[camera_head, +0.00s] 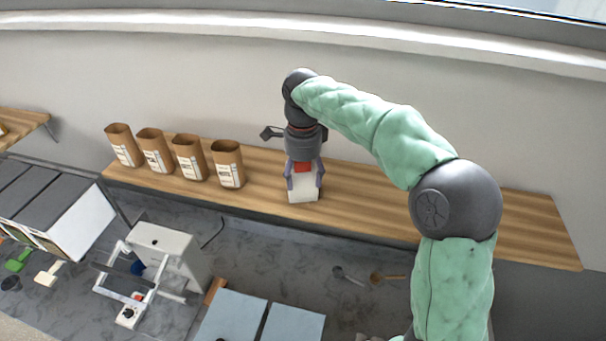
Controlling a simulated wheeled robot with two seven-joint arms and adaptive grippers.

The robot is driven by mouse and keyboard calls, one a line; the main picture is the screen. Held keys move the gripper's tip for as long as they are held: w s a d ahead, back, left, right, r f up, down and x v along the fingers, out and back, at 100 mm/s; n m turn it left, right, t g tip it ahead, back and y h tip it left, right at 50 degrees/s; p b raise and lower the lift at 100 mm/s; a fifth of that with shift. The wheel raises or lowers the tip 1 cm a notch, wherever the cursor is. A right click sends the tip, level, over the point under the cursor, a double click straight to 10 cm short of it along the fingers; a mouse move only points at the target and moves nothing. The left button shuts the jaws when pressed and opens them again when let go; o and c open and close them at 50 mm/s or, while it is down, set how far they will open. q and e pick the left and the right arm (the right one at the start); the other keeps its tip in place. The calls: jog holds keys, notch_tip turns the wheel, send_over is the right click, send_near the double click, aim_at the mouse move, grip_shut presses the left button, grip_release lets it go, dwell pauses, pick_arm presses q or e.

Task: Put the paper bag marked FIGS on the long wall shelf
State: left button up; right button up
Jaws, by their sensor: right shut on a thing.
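My right gripper (304,184) points down over the long wooden wall shelf (375,200), its fingers shut on a pale package (303,194) with a red patch near its top. The package is upright, with its base at or just above the shelf's surface; I cannot tell whether it touches. No marking on it is readable from here. Several brown paper bags (228,164) with white labels stand in a row on the shelf to the left of the gripper. Their labels are too small to read. My left gripper is not in view.
Below the shelf is a grey counter with a white machine (165,250), blue-grey panels (235,315) and two scoops (349,276). A white bin unit (75,222) stands at the left. The shelf is bare between the bags and the package, and at its right end.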

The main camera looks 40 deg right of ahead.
jog(key=shift+f, duration=0.15)
jog(key=shift+f, duration=0.15)
jog(key=o, duration=1.4)
notch_tip(320, 180, up, 12)
jog(key=shift+r, duration=0.15)
